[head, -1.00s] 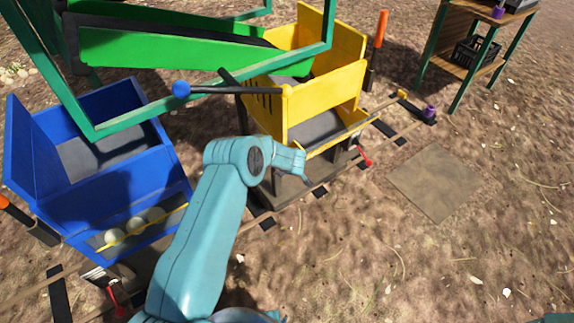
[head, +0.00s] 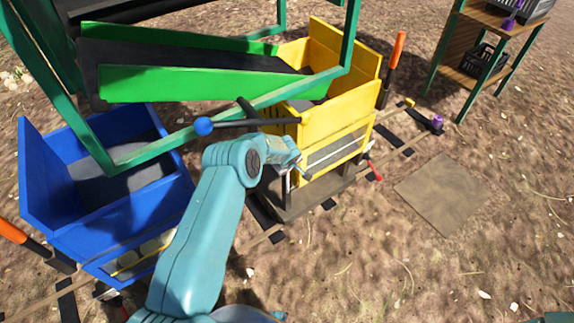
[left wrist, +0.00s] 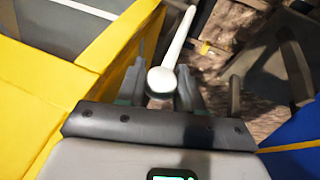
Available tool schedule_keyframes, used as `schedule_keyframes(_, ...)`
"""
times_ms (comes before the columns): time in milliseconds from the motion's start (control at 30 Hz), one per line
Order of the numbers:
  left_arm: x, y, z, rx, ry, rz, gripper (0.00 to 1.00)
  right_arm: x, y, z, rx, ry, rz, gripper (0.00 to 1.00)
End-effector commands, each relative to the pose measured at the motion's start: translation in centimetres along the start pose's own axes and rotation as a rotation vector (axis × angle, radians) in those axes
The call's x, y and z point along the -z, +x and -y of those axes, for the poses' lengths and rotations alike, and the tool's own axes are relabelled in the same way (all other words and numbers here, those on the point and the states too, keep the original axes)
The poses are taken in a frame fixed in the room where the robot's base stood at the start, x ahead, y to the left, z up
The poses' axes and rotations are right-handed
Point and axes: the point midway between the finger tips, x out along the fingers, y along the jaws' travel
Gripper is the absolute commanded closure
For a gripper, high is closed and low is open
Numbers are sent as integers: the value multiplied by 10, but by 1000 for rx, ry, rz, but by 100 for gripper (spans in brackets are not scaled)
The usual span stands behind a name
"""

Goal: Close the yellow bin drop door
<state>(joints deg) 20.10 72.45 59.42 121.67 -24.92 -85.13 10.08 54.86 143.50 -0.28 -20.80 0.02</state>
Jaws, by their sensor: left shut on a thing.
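The yellow bin (head: 345,105) stands at centre right in the head view. Its drop door (head: 337,150), a grey panel with a yellow frame, stands steeply across the bin's lower front; I cannot tell whether it is fully shut. My left gripper (head: 293,158) is at the bin's near left corner, shut on a white rod-like handle. In the left wrist view, the white handle (left wrist: 177,42) with its round end lies between the fingers of my left gripper (left wrist: 162,88), beside the yellow wall (left wrist: 108,45). My right gripper is out of view.
A blue bin (head: 120,205) with round pale things in its lower front stands left. A green chute (head: 200,83) and teal frame (head: 230,108) pass above. A black lever with a blue knob (head: 204,126) is above my wrist.

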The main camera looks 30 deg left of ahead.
Motion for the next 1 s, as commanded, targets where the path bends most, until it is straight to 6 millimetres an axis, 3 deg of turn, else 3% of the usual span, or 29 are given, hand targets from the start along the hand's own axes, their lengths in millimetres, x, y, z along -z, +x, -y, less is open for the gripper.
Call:
schedule_keyframes(567,-6,1,2,5,-6,25,100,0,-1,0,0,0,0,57)
schedule_keyframes(600,-5,1,2,5,-7,25,55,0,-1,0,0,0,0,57)
schedule_keyframes(667,-5,1,2,5,-6,25,40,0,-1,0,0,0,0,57)
schedule_keyframes(1000,-1,-5,-1,3,-4,22,40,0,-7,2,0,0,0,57)
